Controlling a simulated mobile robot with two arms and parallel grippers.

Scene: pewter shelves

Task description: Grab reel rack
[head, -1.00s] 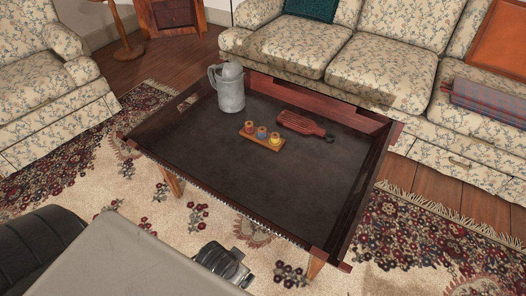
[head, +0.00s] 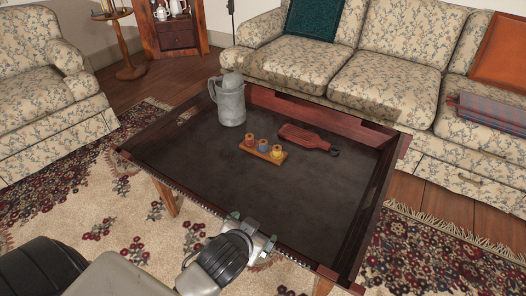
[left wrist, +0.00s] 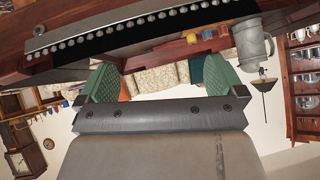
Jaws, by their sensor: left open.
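The reel rack (head: 263,151) is a small wooden bar with three colored reels, standing on the dark tray-topped table. Its reels also show small in the left wrist view (left wrist: 207,34), beyond the table edge, with the bar mostly hidden. My left gripper (head: 253,229) is at the table's front edge, apart from the rack and nearer to me. In the left wrist view its green-padded fingers (left wrist: 158,82) are spread wide with nothing between them. My right gripper is not in view.
A raised rim surrounds the table (head: 205,165). A grey metal pitcher (head: 231,104) stands left of and behind the rack. A reddish wooden paddle board (head: 304,137) lies close behind it to the right. The tabletop in front of the rack is clear.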

